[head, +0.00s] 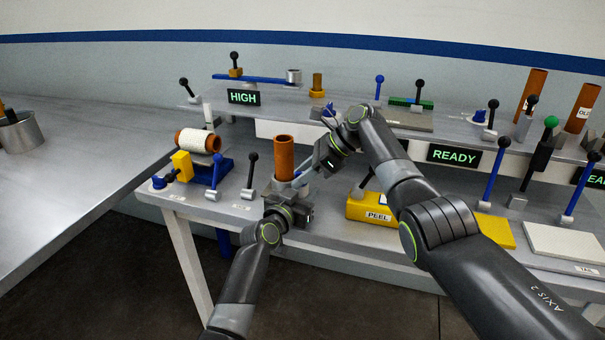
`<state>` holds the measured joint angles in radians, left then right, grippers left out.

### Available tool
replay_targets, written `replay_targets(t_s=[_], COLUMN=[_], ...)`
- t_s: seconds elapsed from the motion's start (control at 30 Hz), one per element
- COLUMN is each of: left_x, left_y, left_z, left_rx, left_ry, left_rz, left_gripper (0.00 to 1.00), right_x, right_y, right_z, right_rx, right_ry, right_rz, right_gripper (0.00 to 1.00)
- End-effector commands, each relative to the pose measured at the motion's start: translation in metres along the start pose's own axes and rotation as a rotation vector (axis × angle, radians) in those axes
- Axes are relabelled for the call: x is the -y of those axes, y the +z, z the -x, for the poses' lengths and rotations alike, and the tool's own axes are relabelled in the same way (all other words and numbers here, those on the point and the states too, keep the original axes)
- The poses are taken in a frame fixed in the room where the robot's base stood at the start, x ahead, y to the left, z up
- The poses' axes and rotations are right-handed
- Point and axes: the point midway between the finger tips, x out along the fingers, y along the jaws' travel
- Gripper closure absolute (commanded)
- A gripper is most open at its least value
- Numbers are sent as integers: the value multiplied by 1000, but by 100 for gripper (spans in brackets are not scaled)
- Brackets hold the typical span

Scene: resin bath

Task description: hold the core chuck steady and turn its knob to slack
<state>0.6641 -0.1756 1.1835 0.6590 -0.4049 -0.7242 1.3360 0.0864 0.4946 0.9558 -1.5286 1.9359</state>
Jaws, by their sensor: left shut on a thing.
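A brown upright core tube (284,155) stands in the core chuck near the front edge of the bench. The chuck is grey and mostly hidden behind my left gripper (289,193), which is shut on it from the front. My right gripper (306,176) reaches down from the upper right, its tips close to the right side of the chuck at the tube's base. I cannot tell whether its jaws are open or whether they touch the chuck. The knob cannot be made out.
A white-wound spool (198,141) on a blue stand and a black-knobbed lever (251,172) stand left of the chuck. A yellow PEEL block (369,209) is to the right. HIGH (243,97) and READY (454,155) signs stand behind. Several levers crowd the right side.

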Motion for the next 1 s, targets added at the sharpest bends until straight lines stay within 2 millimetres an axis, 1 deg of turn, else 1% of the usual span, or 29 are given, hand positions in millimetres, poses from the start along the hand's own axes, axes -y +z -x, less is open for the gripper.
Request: replay_targets(t_s=[0.13,0.23,0.37,0.5,0.6,0.7,0.83,1.0], left_x=[-1,-1,-1,-1,-1,-2,-2,-2], left_y=[0,0,0,0,0,0,0,1], left_z=[0,0,0,0,0,0,0,0], left_rx=[0,1,1,2,2,2,2,2], left_ry=[1,2,2,2,3,3,3,3], left_rz=[0,0,1,1,1,1,1,1], left_gripper=[98,98,98,98,98,98,98,98], right_x=[0,1,1,2,1,2,1,1], right_y=[2,2,1,0,0,0,-1,-1], right_z=[5,17,44,74,93,107,117,120], right_rx=[2,3,1,0,0,0,0,0], right_ry=[-2,-4,-5,-4,-2,-2,0,1], right_rz=[3,3,3,1,0,-1,-1,-1], right_gripper=[66,66,66,66,66,66,66,66])
